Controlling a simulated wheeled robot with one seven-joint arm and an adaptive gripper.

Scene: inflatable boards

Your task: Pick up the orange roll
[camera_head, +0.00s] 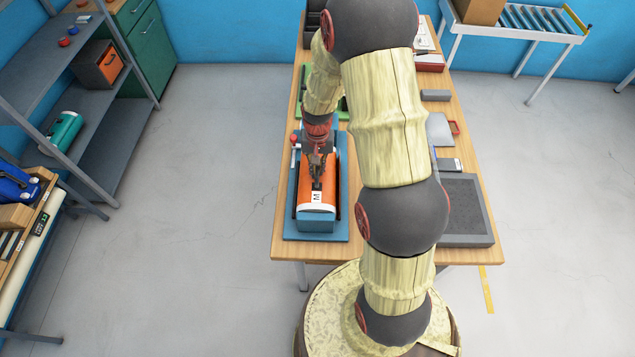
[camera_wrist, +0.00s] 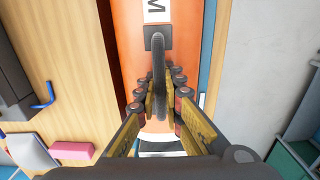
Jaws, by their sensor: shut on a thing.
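The orange roll (camera_head: 305,185) lies lengthwise on a blue tray (camera_head: 341,229) at the left side of the wooden table. My gripper (camera_head: 317,184) is over the roll, pointing down. In the wrist view the fingers of my gripper (camera_wrist: 160,92) are closed on both sides of the strap. The roll seems to rest in the tray; any gap beneath is hidden.
A dark grey slab (camera_head: 466,205), a phone (camera_head: 449,164) and a grey block (camera_head: 436,95) lie on the table's right side. Something green lies beyond the roll. A shelf (camera_head: 85,150) stands at left, a roller conveyor (camera_head: 530,18) at back right. Floor between is clear.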

